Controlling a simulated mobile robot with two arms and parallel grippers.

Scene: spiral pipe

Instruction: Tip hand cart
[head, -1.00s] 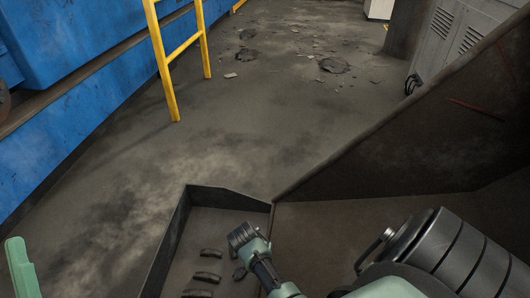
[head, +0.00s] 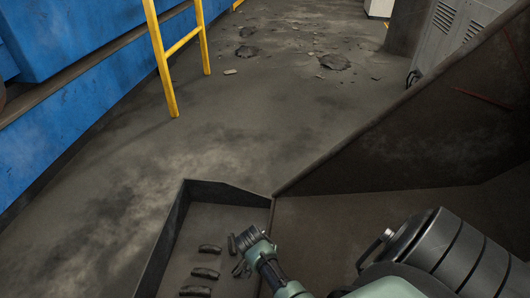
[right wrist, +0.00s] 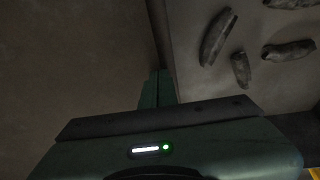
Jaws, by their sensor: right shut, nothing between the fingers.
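A dark metal container, which may be the hand cart, fills the lower right of the head view. It has a low tray section (head: 222,192) and a tall slanted wall (head: 410,145). Several dark curved pieces (head: 205,271) lie in the tray; some also show at the upper right of the right wrist view (right wrist: 217,36). My right gripper (right wrist: 157,88) has its green fingers shut and empty, beside a straight edge (right wrist: 157,40) between two grey surfaces. Contact with that edge cannot be told. My left gripper is out of view. No cart handle or wheels can be made out.
A blue machine (head: 95,75) stands along the left, with a yellow rail frame (head: 161,62) in front of it. Dark rubble (head: 335,61) lies on the far floor. A grey cabinet (head: 450,35) stands at the upper right. The middle floor is clear.

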